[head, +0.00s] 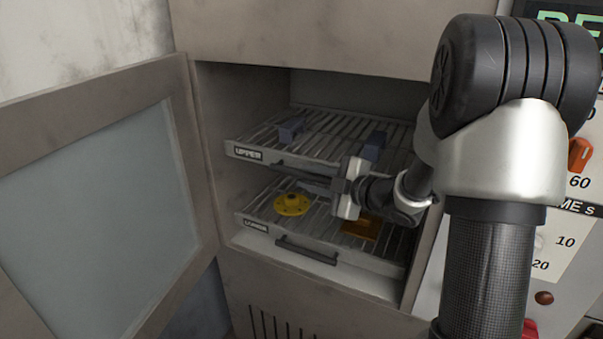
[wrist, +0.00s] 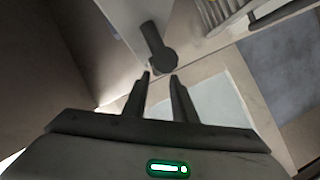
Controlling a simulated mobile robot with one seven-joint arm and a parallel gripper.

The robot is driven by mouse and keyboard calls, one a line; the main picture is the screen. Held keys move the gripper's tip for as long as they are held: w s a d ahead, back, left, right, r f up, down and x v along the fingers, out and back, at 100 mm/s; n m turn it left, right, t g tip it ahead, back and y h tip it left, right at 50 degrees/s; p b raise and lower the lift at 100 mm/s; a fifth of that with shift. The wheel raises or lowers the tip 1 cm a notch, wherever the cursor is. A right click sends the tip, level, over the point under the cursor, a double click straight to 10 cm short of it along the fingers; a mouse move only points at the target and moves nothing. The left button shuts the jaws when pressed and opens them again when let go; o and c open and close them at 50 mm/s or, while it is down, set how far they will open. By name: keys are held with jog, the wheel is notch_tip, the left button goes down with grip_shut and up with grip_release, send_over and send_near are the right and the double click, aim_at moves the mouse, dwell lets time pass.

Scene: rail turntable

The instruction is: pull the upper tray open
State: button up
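The upper tray (head: 262,156), a wire rack with a light front plate labelled UPPER, sits inside the open cabinet. Its dark bar handle (head: 290,168) is on the front plate, its right part hidden by my gripper. My gripper (head: 322,183) is in front of the handle, coming from the right. In the wrist view, my gripper's two dark fingers (wrist: 161,76) are apart with nothing between them. The rounded end of a dark handle (wrist: 158,48) shows just beyond the fingertips. I cannot tell whether they touch.
Two blue-grey blocks (head: 290,130) (head: 373,146) lie on the upper tray. The lower tray (head: 330,269) below holds a yellow flange (head: 292,204) and an orange-brown piece (head: 362,229). The cabinet door (head: 185,120) stands open at left. A control panel (head: 560,240) is at right.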

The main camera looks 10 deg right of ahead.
aim_at(302, 176)
jog(key=w, duration=0.1)
jog(key=a+f, duration=0.1)
jog(key=w, duration=0.1)
jog(key=shift+w+a+f, duration=0.25)
jog(key=shift+w+f, duration=0.1)
jog(key=shift+f, duration=0.05)
jog(key=shift+w+a+r, duration=0.2)
jog(key=shift+w+a, duration=0.1)
jog(key=shift+w, duration=0.45)
jog(key=shift+d, duration=0.1)
jog(key=shift+c, duration=0.3)
jog(key=shift+r, duration=0.1)
grip_shut()
jog(key=shift+s, duration=0.15)
